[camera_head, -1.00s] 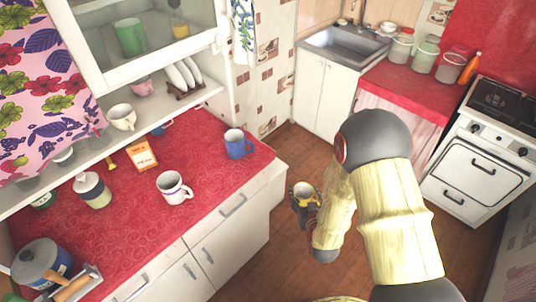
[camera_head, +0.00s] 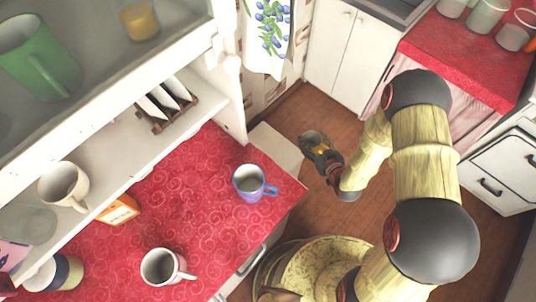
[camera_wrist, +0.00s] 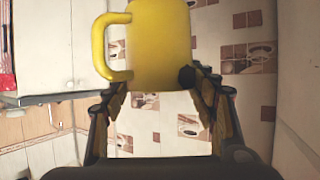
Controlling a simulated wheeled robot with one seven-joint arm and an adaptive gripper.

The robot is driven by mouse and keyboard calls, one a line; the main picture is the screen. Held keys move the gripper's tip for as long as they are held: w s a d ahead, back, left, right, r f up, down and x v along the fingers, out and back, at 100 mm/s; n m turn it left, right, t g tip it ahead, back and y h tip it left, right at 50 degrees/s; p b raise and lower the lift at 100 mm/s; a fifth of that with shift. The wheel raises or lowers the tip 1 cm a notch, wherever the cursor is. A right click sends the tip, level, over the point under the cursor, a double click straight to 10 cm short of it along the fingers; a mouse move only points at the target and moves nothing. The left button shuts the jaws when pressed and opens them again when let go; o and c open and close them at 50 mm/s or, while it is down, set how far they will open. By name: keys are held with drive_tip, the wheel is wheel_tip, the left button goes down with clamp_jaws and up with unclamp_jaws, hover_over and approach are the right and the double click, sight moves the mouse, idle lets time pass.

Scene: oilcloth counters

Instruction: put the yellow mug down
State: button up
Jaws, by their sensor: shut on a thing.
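The yellow mug (camera_wrist: 160,45) is held between the fingers of my gripper (camera_wrist: 158,85) in the wrist view, its handle toward the left. In the head view my gripper (camera_head: 326,162) is shut on the mug (camera_head: 314,141), out over the brown floor, to the right of the red counter (camera_head: 185,225). The mug is small and partly covered by the fingers there. It is apart from any counter surface.
A blue mug (camera_head: 250,183) stands near the red counter's right corner, and a white mug (camera_head: 163,267) stands nearer the front. An orange box (camera_head: 119,210) is by the shelf. Red cloth is bare between them. Another red counter (camera_head: 470,60) with jars is at upper right.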

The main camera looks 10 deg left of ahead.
drive_tip(key=s+a+f+n+g+y+b, duration=0.45)
drive_tip(key=s+a+f+n, duration=0.2)
drive_tip(key=a+f, duration=0.5)
drive_tip(key=shift+m+y, duration=0.35)
drive_tip(key=shift+w+a+f+b, duration=0.65)
drive_tip(key=shift+w+f+b, duration=0.7)
drive_tip(key=shift+w+f, duration=0.85)
drive_tip(key=shift+w+a+f+b, duration=0.6)
drive_tip(key=shift+w+f+b, duration=0.95)
drive_tip(key=shift+f, duration=1.1)
drive_tip(key=shift+w+a+f+b, duration=0.65)
drive_tip(key=shift+w+f+b, duration=0.5)
drive_tip(key=shift+w+f, duration=1.1)
drive_tip(key=shift+s+f, duration=0.2)
drive_tip(key=shift+f, duration=0.1)
drive_tip(key=o, duration=1.4)
